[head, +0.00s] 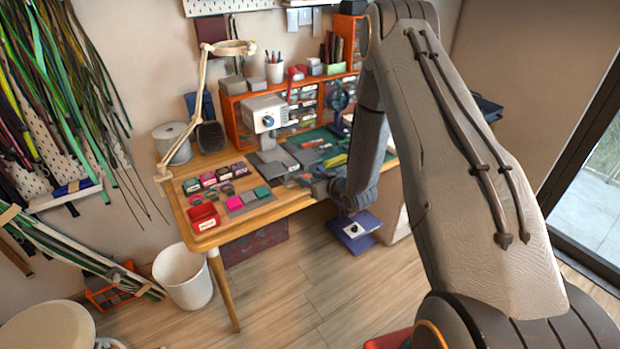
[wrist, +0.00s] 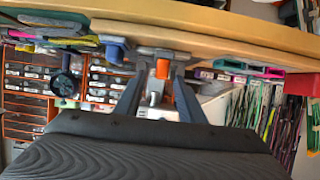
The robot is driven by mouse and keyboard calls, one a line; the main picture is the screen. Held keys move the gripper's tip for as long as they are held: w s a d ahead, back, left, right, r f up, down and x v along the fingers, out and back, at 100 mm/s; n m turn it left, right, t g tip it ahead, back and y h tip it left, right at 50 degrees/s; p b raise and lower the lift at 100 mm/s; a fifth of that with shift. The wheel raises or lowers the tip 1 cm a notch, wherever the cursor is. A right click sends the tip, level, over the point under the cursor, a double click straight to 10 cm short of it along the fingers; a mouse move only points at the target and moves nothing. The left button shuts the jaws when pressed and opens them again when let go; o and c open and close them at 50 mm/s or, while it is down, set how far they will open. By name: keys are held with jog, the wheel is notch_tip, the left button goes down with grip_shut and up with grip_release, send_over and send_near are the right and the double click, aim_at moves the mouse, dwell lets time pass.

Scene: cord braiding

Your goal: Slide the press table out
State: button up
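The press looks to be the white box-shaped machine (head: 265,113) with a round dark dial, standing on the workbench in the head view. Grey flat plates (head: 278,162) lie at its foot; I cannot tell which is the press table. In the wrist view, a white body (wrist: 212,104), likely the same machine, shows behind the fingers. My gripper (wrist: 160,62) is open, its two dark fingers apart at the bench's front edge. An orange piece (wrist: 162,69) shows between the fingertips; I cannot tell whether it is touched. In the head view my wrist hides the fingertips.
The wooden workbench (head: 262,214) carries a red box (head: 204,217), small coloured blocks and a lamp (head: 205,75). Orange drawers (head: 238,118) stand behind. A white bin (head: 184,278) stands by the bench's left leg. The floor (head: 275,300) in front is clear.

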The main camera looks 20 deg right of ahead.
jog(key=b+v, duration=0.1)
jog(key=v, duration=0.4)
jog(key=shift+s+r, duration=0.15)
jog(key=shift+s, duration=0.2)
jog(key=s+a+r+m+g+h, duration=0.1)
jog(key=s+r+g, duration=0.2)
jog(key=s, duration=0.7)
jog(key=s+a+r+m+g+h, duration=0.1)
jog(key=s+r+g, duration=0.3)
jog(key=s, duration=0.6)
jog(key=s+a+r+m+g+h, duration=0.1)
jog(key=s+a+r+g+h, duration=0.1)
jog(key=s+r+g, duration=0.2)
jog(key=s+r+b, duration=0.1)
jog(key=s+r, duration=0.2)
jog(key=s, duration=0.3)
jog(key=shift+s+r+m, duration=0.3)
jog(key=shift+s, duration=0.05)
jog(key=shift+s+a, duration=0.1)
jog(key=shift+c, duration=0.6)
